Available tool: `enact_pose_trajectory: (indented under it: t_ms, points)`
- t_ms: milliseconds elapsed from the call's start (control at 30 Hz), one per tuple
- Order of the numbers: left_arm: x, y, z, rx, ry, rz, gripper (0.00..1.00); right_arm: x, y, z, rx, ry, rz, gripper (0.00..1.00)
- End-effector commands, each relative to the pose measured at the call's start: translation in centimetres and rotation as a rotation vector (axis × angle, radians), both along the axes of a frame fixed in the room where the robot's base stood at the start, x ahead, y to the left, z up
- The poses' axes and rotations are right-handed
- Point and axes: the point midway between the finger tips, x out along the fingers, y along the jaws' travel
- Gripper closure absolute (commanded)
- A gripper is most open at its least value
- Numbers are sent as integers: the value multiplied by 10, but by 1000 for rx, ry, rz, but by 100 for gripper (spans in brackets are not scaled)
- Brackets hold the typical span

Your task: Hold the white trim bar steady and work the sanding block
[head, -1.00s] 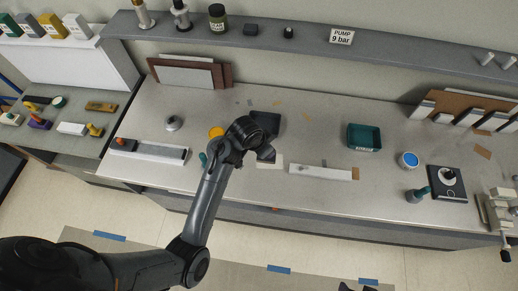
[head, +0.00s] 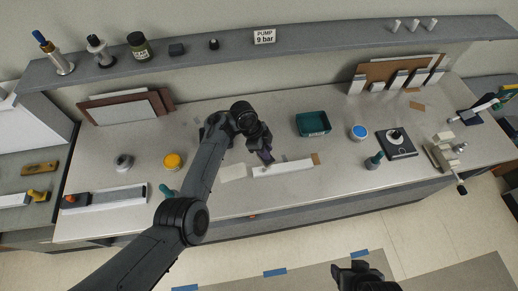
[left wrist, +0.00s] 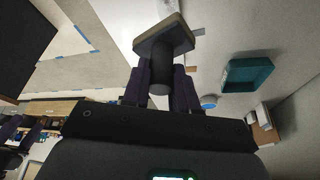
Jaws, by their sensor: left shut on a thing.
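The white trim bar (head: 287,168) lies flat near the front edge of the bench, with a tan piece (head: 316,158) at its right end. My left gripper (head: 266,157) is over the left part of the bar. In the left wrist view its purple fingers are shut on the dark round handle of the sanding block (left wrist: 162,27), whose flat base has a tan edge. Whether the block touches the bar cannot be told. My right gripper (head: 358,270) is low in the head view, away from the bench; its jaws are unclear.
A white sheet (head: 233,172) lies left of the bar. A teal bin (head: 313,124), a blue-topped round tub (head: 359,132), a teal-handled tool (head: 374,161) and a black scale (head: 396,144) stand to the right. A yellow disc (head: 173,161) and a long grey-white block (head: 104,199) are left.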

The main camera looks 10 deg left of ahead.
Motion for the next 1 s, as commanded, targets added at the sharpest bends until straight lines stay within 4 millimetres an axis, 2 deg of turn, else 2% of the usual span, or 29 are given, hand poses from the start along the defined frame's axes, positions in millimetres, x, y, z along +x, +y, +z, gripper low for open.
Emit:
enact_pose_trajectory:
  t_ms: [467,867,1000]
  points:
    - [7,-17,-48,5,2,-1,97,0,0,0,0,0,0,32]
    - [-10,25,-46,2,0,3,97,0,0,0,0,0,0,32]
    - [-9,22,-32,0,-1,-1,97,0,0,0,0,0,0,32]
